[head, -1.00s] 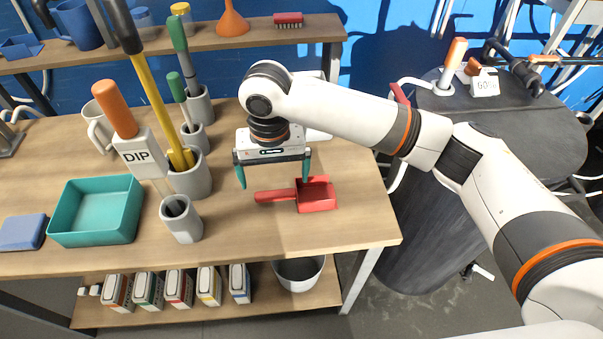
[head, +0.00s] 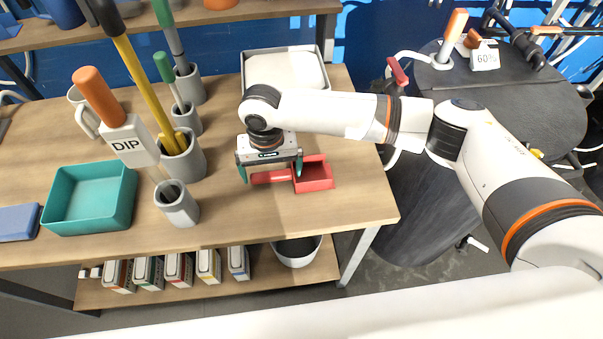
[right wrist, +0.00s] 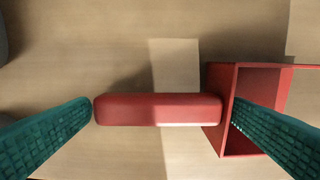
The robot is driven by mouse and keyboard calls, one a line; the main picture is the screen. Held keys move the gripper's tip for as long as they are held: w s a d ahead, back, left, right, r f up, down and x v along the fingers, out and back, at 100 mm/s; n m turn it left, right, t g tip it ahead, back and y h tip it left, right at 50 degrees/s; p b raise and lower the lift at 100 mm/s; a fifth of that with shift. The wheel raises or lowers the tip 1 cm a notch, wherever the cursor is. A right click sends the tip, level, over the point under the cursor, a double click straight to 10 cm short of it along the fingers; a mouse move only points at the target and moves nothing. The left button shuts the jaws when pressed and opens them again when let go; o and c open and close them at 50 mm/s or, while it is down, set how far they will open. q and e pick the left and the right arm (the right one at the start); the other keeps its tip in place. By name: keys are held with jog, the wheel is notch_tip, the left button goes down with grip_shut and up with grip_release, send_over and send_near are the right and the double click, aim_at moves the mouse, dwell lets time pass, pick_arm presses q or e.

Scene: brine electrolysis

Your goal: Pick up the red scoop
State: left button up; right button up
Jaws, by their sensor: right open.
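The red scoop (head: 316,176) lies on the wooden table, its handle pointing left and its box-shaped pan to the right. My right gripper (head: 271,173) is over the handle, open, with green fingers. In the right wrist view the scoop's handle (right wrist: 160,109) runs lengthwise between the fingers (right wrist: 163,108). The left finger is by the handle's free end; the right finger overlaps the pan near where the handle joins it. Whether the fingers touch the scoop I cannot tell. My left gripper is not in view.
Grey holders (head: 184,160) with tools and a DIP-labelled tool stand left of the gripper. A teal tray (head: 90,229) lies further left. A white tray (head: 327,50) is behind my arm. A dark drum (head: 430,215) stands right of the table. The table's front right is clear.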

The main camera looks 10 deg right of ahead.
jog(key=shift+f, duration=0.95)
jog(key=shift+c, duration=0.3)
jog(key=c, duration=0.7)
jog(key=shift+r, duration=0.1)
